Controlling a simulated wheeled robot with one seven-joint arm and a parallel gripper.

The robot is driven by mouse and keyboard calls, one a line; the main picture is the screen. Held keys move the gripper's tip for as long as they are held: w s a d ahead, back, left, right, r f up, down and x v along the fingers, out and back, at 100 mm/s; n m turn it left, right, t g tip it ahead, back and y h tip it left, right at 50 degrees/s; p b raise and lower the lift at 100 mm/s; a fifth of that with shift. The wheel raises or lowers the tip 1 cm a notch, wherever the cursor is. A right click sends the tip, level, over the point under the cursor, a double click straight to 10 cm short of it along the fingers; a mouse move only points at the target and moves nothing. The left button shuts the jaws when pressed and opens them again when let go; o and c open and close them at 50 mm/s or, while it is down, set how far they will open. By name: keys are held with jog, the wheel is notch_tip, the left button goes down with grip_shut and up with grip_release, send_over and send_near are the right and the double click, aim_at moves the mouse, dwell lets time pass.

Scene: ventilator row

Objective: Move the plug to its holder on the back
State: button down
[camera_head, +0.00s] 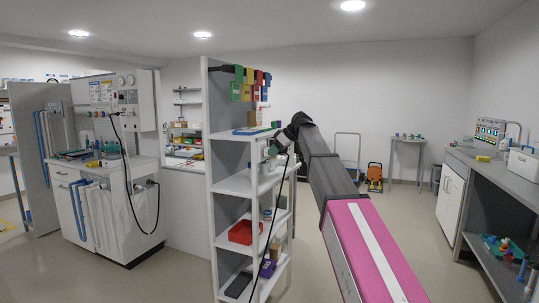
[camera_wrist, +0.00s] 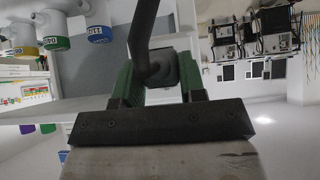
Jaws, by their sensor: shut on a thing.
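My gripper (camera_head: 273,150) is at the tall grey shelf unit, in front of its upper shelves. In the wrist view my gripper (camera_wrist: 158,75) has its two green fingers closed on a dark grey plug (camera_wrist: 160,66), one finger on each side. A thick dark cable (camera_wrist: 143,28) runs from the plug toward the top of that view. In the head view a black cable (camera_head: 274,215) hangs from beside my gripper down past the shelves. The plug is too small to make out there. I cannot identify its holder in either view.
A white ventilator cart (camera_head: 115,215) with hoses stands left. A counter (camera_head: 510,178) is at the right. The floor beyond my arm is mostly clear.

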jog(key=shift+s+d, duration=0.1)
jog(key=shift+d, duration=0.15)
jog(key=shift+s+d, duration=0.25)
jog(key=shift+d, duration=0.5)
jog(key=shift+s+d, duration=0.3)
jog(key=shift+d, duration=0.4)
jog(key=shift+s+d, duration=0.25)
jog(key=shift+d, duration=0.5)
